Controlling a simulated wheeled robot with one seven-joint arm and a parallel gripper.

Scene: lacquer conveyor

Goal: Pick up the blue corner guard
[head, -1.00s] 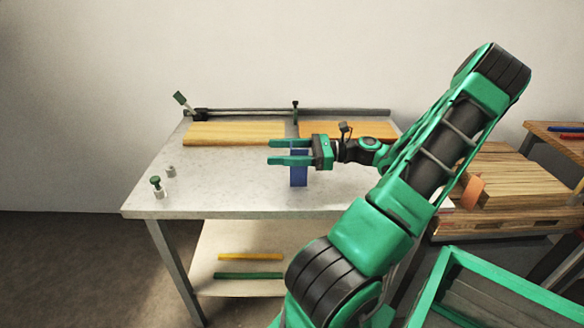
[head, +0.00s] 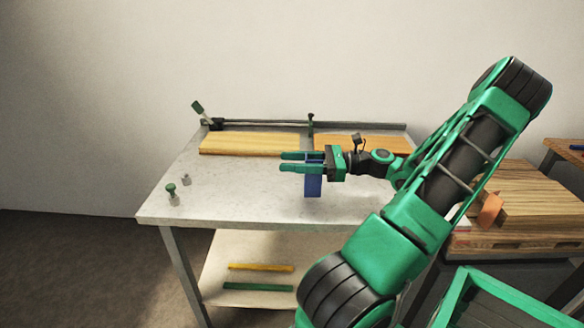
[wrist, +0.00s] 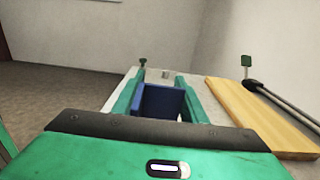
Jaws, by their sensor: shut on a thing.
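The blue corner guard (head: 313,187) is an upright, L-shaped blue piece over the middle of the grey table (head: 240,202). In the wrist view the blue corner guard (wrist: 163,101) sits between the two green fingers. My gripper (head: 301,162) reaches in from the right, level, and is shut on the upper part of the guard. In the wrist view my gripper (wrist: 162,95) has a finger on each side of it. The fingers hide part of the guard in the head view. I cannot tell whether its lower edge touches the tabletop.
A yellow board (head: 250,144) and an orange board (head: 360,143) lie along the table's back, before a dark rail. Two small clamps (head: 172,193) stand at the left. A green crate (head: 500,300) is at lower right.

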